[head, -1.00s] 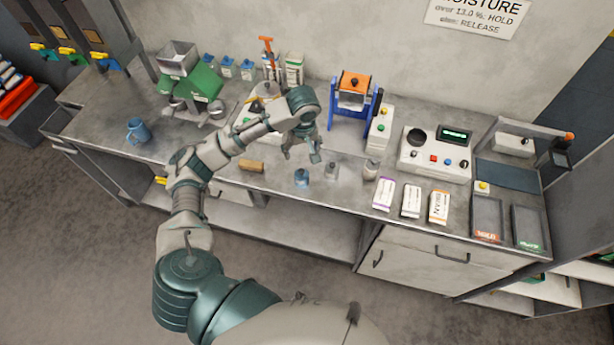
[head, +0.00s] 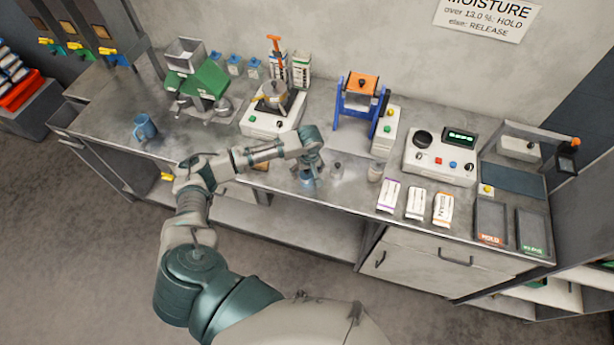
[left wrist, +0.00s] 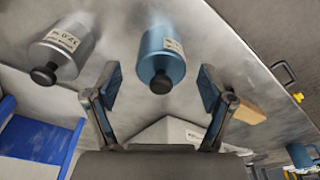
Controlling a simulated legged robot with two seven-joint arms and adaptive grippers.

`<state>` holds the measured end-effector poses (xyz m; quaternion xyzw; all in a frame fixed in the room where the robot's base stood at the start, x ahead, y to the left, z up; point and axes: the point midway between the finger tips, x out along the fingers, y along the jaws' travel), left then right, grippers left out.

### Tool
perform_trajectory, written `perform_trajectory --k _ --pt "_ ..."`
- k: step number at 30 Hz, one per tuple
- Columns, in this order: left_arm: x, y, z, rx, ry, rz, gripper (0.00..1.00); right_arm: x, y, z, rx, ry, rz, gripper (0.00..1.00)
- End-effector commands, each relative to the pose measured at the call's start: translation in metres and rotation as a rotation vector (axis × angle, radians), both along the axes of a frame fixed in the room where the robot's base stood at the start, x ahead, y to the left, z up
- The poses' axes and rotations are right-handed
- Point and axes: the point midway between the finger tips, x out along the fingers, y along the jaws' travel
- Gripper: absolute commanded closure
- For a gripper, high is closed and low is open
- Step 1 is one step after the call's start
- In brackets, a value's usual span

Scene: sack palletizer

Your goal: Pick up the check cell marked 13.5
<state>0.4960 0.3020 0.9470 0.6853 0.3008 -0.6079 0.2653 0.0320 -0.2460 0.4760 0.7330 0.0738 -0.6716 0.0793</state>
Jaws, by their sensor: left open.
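A blue check cell (left wrist: 165,58) with a black knob and a pale label stands on the bench; I cannot read its label clearly. In the head view the blue cell (head: 306,181) is partly hidden by my gripper. My left gripper (left wrist: 160,88) is open, one finger on each side of the blue cell's knob end, with gaps showing on both sides. It also shows in the head view (head: 312,174). A silver check cell (left wrist: 66,50) with a black knob stands beside the blue one, outside the fingers; its label is hard to read. My right gripper is not in view.
A wooden block (left wrist: 246,108) lies close to one finger. A blue frame with an orange top (head: 357,100) stands behind the cells. A blue mug (head: 143,127) is left.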

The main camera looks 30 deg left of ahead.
Motion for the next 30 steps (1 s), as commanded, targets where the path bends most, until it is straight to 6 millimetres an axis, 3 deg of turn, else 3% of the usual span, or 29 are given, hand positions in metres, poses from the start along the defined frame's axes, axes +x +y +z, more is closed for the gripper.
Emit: perform_trajectory --k 3,10,19,30 --pt "0.0004 0.0013 -0.0111 0.001 0.000 -0.001 0.18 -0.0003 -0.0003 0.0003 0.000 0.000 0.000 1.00" --pt "0.0005 0.0003 -0.0125 0.002 -0.001 -0.001 0.18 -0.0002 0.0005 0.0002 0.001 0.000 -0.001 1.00" --pt "0.0007 0.0003 -0.0124 0.001 -0.001 -0.001 0.89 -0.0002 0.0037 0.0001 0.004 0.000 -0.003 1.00" --pt "0.0010 0.0013 -0.0077 -0.001 -0.002 0.000 0.89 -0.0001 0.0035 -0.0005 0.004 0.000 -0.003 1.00"
